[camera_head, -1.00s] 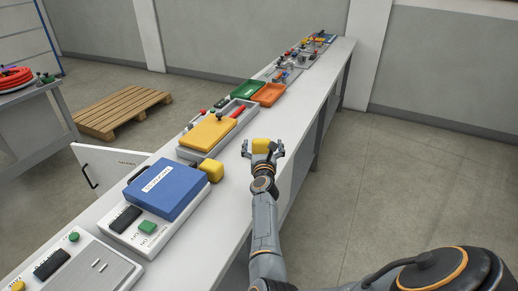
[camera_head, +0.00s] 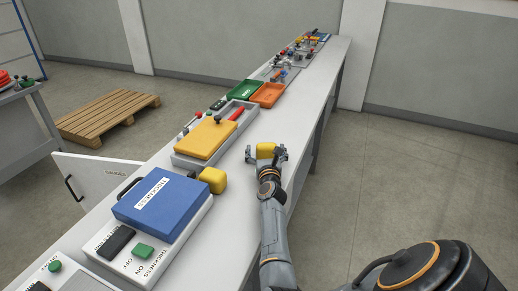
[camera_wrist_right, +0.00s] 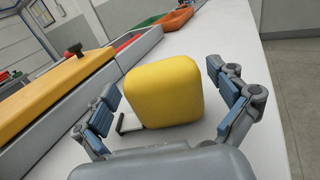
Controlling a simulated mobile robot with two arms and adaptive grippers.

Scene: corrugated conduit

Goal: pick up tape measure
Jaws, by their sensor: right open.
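In the wrist view the right gripper (camera_wrist_right: 165,110) shows gaps between both fingers and the block. My left gripper is not in view.
A grey tray (camera_head: 180,159) with a yellow lid (camera_head: 205,139) lies left of my gripper. Green (camera_head: 245,90) and orange (camera_head: 268,95) trays are farther back.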

